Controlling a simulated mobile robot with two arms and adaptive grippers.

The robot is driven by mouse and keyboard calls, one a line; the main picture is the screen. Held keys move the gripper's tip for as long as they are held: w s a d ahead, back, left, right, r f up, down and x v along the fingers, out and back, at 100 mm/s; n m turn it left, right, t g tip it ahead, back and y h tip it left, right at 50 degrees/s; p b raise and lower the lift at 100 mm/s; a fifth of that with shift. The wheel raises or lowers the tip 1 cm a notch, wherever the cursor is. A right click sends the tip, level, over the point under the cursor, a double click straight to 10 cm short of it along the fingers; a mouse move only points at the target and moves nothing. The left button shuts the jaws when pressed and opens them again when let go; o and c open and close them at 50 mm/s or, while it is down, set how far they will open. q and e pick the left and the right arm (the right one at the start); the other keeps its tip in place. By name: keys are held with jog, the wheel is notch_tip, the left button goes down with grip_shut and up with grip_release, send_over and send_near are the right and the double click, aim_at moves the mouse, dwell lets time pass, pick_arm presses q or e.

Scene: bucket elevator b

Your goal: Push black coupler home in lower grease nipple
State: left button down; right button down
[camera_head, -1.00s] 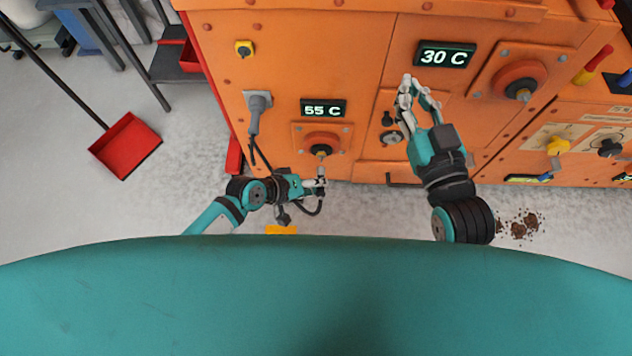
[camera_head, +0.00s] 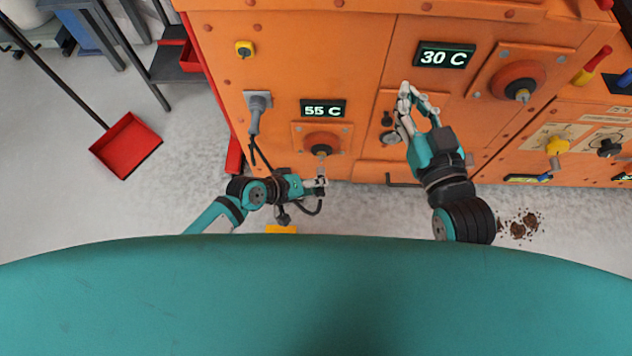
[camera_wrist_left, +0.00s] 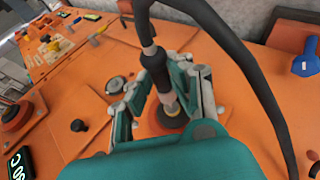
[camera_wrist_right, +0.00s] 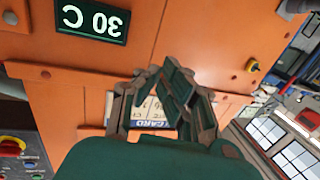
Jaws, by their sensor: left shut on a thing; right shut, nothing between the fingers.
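My left gripper (camera_head: 321,183) is at the lower bearing (camera_head: 322,141), below the 55 C display. In the left wrist view, its fingers (camera_wrist_left: 165,98) are shut around the black coupler (camera_wrist_left: 155,66), which has a black hose at its back end. The coupler's metallic front part points at the round bearing centre (camera_wrist_left: 173,117). The lower grease nipple is hidden by the coupler and fingers, so I cannot tell how far the coupler sits on it. My right gripper (camera_head: 407,88) is shut and empty in front of the orange panel; it also shows in the right wrist view (camera_wrist_right: 182,82).
The upper bearing (camera_head: 520,82) with a protruding tip is beside the 30 C display (camera_head: 443,55). A grey plug (camera_head: 257,108) sits on the panel at left. A handle (camera_head: 402,180) is low on the cabinet. A red dustpan (camera_head: 126,145) and dark debris (camera_head: 518,229) lie on the floor.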

aim_at(318, 173)
jog(key=shift+f, duration=0.1)
pick_arm(q)
jog(key=shift+w, duration=0.25)
jog(key=shift+w, duration=0.55)
pick_arm(e)
jog(key=shift+w+a+r+t, duration=0.15)
jog(key=shift+r+t, duration=0.25)
jog(key=shift+r, duration=0.65)
pick_arm(q)
jog(key=shift+w+b, duration=0.4)
jog(key=shift+w, duration=0.25)
pick_arm(e)
jog(key=shift+a+r+t+y, duration=0.1)
jog(key=shift+r+t+y, duration=0.3)
jog(key=shift+r+t, duration=0.15)
pick_arm(q)
jog(key=shift+w, duration=0.1)
jog(key=c, duration=1.1)
grip_release()
pick_arm(e)
jog(key=shift+r, duration=0.25)
pick_arm(q)
jog(key=v, duration=1.2)
